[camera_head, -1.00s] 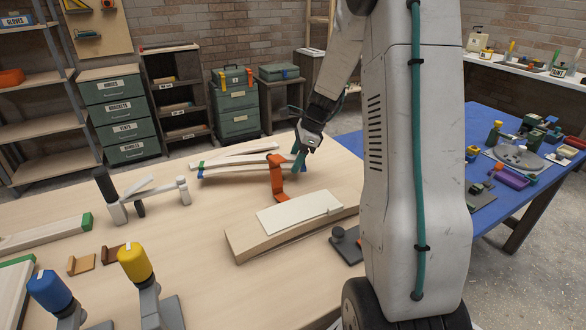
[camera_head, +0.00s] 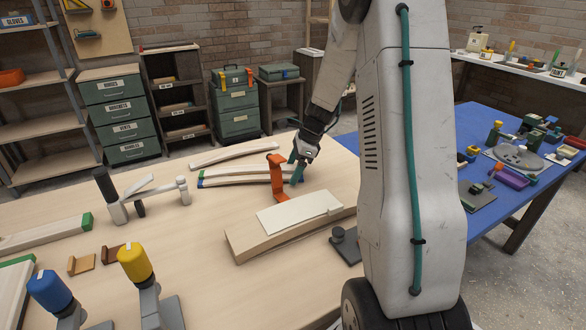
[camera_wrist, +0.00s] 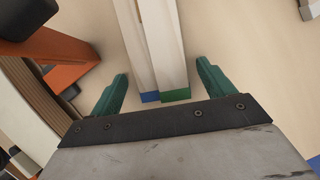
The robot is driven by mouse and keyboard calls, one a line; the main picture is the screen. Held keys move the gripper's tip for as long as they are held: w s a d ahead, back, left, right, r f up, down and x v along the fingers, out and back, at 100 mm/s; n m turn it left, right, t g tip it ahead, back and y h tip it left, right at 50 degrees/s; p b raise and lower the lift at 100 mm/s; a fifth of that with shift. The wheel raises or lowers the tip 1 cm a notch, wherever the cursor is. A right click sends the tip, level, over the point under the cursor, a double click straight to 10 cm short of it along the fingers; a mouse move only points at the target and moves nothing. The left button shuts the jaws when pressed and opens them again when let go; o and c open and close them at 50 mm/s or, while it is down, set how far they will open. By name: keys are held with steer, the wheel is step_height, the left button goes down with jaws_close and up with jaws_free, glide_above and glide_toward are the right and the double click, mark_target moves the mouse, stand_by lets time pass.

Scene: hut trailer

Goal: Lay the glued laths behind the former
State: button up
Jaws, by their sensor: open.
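Two long, pale, slightly bowed laths (camera_head: 240,181) lie side by side on the bench, behind the former and the orange post. Their left ends are blue and green. In the wrist view the laths (camera_wrist: 160,40) show blue and green near ends. My gripper (camera_head: 297,173) is at their right end. Its teal fingers (camera_wrist: 161,84) are open, one on each side of the pair, with a gap to each. The former (camera_head: 270,240) is a curved wooden block with a cream sheet on top, in front of the laths. The orange post (camera_head: 278,178) stands between them.
Another bowed strip (camera_head: 232,152) lies farther back on the bench. A grey-and-white jointed stand (camera_head: 150,190) is at left. Blue-topped (camera_head: 50,290) and yellow-topped (camera_head: 134,262) tools stand front left. A dark knobbed block (camera_head: 344,245) sits right of the former.

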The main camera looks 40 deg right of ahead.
steer(key=v, duration=1.1)
steer(key=s+a+r+n, duration=0.4)
steer(key=a+r+n, duration=0.2)
steer(key=a, duration=0.4)
steer(key=s+a+r+n+h, duration=0.1)
steer(key=s+a+n+h, duration=0.1)
steer(key=s+a+n, duration=0.6)
steer(key=s+a+r+n+g+h, duration=0.1)
steer(key=s+a+n, duration=0.7)
steer(key=s, duration=0.8)
steer(key=n, duration=0.2)
steer(key=shift+a+n+h, duration=0.25)
steer(key=shift+n+h, duration=0.15)
